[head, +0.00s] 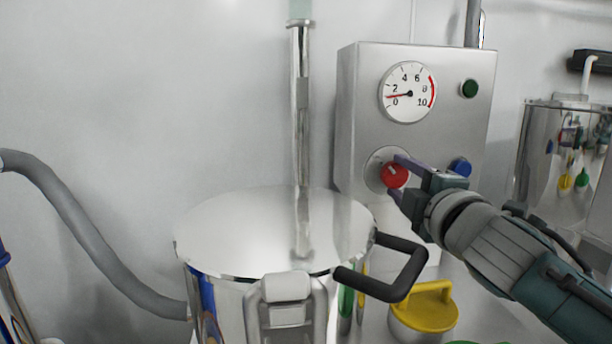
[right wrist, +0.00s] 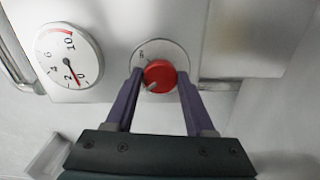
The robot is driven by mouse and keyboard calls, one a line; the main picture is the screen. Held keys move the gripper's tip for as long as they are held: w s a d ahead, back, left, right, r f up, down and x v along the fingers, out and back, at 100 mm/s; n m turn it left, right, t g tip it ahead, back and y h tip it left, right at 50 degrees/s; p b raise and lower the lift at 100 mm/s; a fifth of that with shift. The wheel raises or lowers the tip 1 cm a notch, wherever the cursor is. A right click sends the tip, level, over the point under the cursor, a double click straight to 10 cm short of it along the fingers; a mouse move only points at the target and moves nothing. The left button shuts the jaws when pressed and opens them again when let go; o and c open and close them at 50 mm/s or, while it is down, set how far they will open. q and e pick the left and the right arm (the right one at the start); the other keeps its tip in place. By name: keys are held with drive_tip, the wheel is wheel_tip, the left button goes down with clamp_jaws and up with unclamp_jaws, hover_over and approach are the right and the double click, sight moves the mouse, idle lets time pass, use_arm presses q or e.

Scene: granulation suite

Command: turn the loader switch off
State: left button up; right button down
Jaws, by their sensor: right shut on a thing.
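The loader switch is a round red knob (head: 395,176) on a pale round plate, low on the front of a steel control box (head: 359,110). My right gripper (head: 397,178) is at the knob, with one finger above it and one below it in the head view. In the right wrist view the red knob (right wrist: 159,75) sits between the two purple fingers of my right gripper (right wrist: 160,88), which is shut on it. A pale pointer mark shows at the knob's lower left there; the plate's lettering is too small to read surely. My left gripper is out of view.
Above the knob are a dial gauge (head: 408,92), its needle near zero, and a dark green button (head: 469,88). A lidded steel vessel (head: 250,235) with a black handle (head: 390,284) stands in front, left of my arm.

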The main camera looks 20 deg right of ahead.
drive_tip(key=shift+n, duration=0.7)
drive_tip(key=shift+c, duration=1.3)
unclamp_jaws()
drive_tip(key=v, duration=1)
drive_tip(key=shift+p, duration=0.45)
drive_tip(key=shift+d, duration=0.1)
